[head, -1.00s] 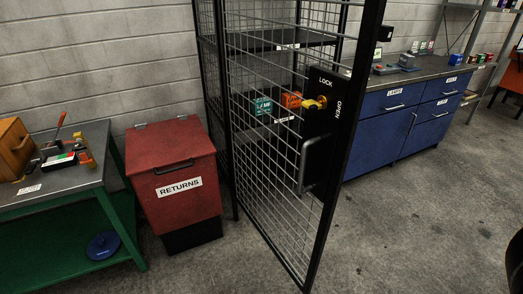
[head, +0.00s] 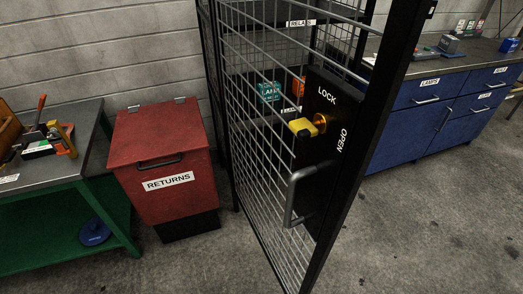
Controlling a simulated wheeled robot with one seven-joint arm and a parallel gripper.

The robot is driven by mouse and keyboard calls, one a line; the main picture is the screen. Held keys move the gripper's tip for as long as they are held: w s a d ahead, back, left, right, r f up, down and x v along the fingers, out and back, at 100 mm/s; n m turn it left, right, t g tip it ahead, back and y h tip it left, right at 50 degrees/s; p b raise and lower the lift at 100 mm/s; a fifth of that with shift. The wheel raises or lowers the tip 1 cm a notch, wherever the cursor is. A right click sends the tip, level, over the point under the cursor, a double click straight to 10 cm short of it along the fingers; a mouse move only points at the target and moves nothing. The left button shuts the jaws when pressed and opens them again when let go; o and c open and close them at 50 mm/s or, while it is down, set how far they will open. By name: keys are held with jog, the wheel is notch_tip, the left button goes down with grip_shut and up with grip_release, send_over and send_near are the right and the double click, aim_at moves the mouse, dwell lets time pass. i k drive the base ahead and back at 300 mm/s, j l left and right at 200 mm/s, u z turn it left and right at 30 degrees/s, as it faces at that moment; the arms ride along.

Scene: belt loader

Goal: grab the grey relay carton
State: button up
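No carton that I can make out as the grey relay carton shows. A mesh cage holds a shelf labelled RELAYS (head: 300,23), whose top is cut off by the frame. A teal carton (head: 269,91) and an orange carton (head: 299,86) show through the mesh on a lower shelf. The cage door (head: 262,190) stands swung out toward me. It bears a black lock plate (head: 328,104) marked LOCK and OPEN, a yellow knob (head: 303,127) and a grey handle (head: 292,196). My gripper is not in view.
A red RETURNS bin (head: 165,135) stands left of the cage. A green workbench (head: 62,176) with tools is at the far left. The floor (head: 430,230) right of the door is clear.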

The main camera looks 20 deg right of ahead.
aim_at(448, 44)
jog(key=z, duration=1.45)
jog(key=i+l, duration=0.15)
jog(key=i, duration=0.35)
jog(key=i+l, duration=0.1)
jog(key=i, duration=0.4)
jog(key=i+l+u, duration=0.1)
jog(key=i, duration=0.4)
jog(key=i+l, duration=0.2)
jog(key=i, duration=0.3)
jog(key=i+l+u, duration=0.1)
jog(key=i, duration=0.4)
jog(key=i+l, duration=0.3)
jog(key=i, duration=0.2)
jog(key=i+l, duration=0.2)
jog(key=i, duration=0.3)
jog(key=i+j, duration=0.15)
jog(key=i, duration=0.25)
jog(key=k+u, duration=0.05)
